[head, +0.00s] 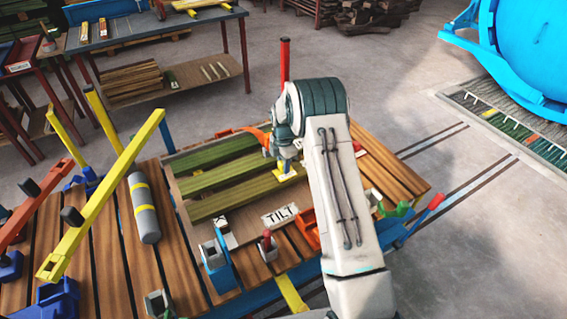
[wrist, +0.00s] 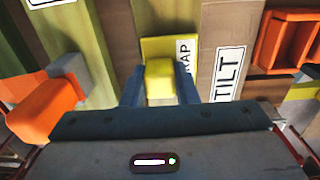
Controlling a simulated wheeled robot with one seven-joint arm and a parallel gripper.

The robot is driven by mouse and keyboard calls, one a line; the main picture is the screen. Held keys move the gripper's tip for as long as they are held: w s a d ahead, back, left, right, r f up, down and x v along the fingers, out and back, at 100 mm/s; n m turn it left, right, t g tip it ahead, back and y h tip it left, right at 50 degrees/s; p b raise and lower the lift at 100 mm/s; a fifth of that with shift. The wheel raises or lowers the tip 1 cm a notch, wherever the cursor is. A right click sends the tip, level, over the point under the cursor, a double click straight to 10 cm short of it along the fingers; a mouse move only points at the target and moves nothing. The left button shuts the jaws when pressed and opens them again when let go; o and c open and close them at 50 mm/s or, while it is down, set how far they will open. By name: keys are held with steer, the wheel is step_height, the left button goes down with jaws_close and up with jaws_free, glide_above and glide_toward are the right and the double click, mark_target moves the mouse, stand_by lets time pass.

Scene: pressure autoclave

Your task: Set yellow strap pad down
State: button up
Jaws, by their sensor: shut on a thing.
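The yellow strap pad (wrist: 160,50) is in the middle of the wrist view, a flat yellow plate with a raised yellow block and a white label ending in "RAP". My gripper (wrist: 160,88) is shut on the raised block, with one blue finger on each side. In the head view the pad (head: 286,172) shows below my gripper (head: 283,160), over the right end of the green boards on the wooden bench. I cannot tell whether its underside touches the boards. My arm hides part of the area to its right.
A "TILT" label (head: 281,215) lies in front of the green boards (head: 215,178). An orange bin (wrist: 288,40) and an orange block (wrist: 45,108) flank the gripper. A red post (head: 285,60) rises behind.

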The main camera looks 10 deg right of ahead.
steer(key=shift+f, duration=0.15)
steer(key=o, duration=1)
steer(key=s+r+m+b, duration=0.1)
steer(key=s+r+m, duration=0.15)
steer(key=r, duration=0.75)
steer(key=s+r+m+b, duration=0.1)
steer(key=s+r+m, duration=0.15)
steer(key=r, duration=0.75)
steer(key=s+r+m+t, duration=0.2)
steer(key=s+r+m, duration=0.4)
steer(key=s, duration=0.6)
steer(key=s+m, duration=0.3)
steer(key=s, duration=0.4)
steer(key=s+m, duration=0.4)
steer(key=s, duration=0.3)
steer(key=s+m+t, duration=0.1)
steer(key=s+m, duration=0.2)
steer(key=s, duration=0.4)
steer(key=shift+s+d+r+m, duration=0.1)
steer(key=shift+s+d+m, duration=0.05)
steer(key=shift+m, duration=0.15)
